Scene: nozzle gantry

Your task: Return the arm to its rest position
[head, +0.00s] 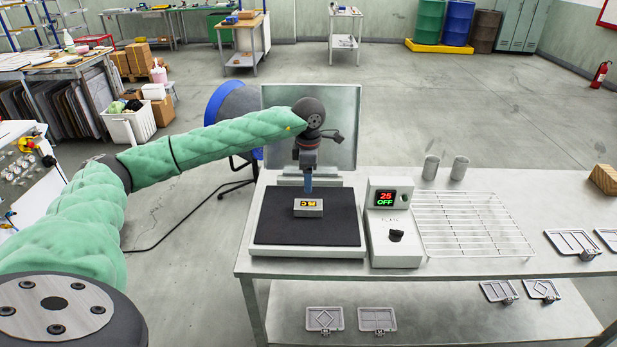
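My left arm (210,143), in a green quilted sleeve, comes in from the left and reaches over the bench. Its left gripper (308,184) points down, with a narrow blue-grey tip just above or at the back of a small metal block (308,212) with yellow markings. I cannot tell whether the tip touches the block, or whether the fingers are open or shut. The block sits on the black plate (275,228) of a metal-framed heating unit. My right gripper is not in view.
A control box (396,250) reading "25 OFF" stands right of the plate, then a wire rack (470,225). Two metal cylinders (431,168) stand behind the rack. An upright metal panel (345,125) rises behind the plate. Flat framed pieces (570,242) lie at right.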

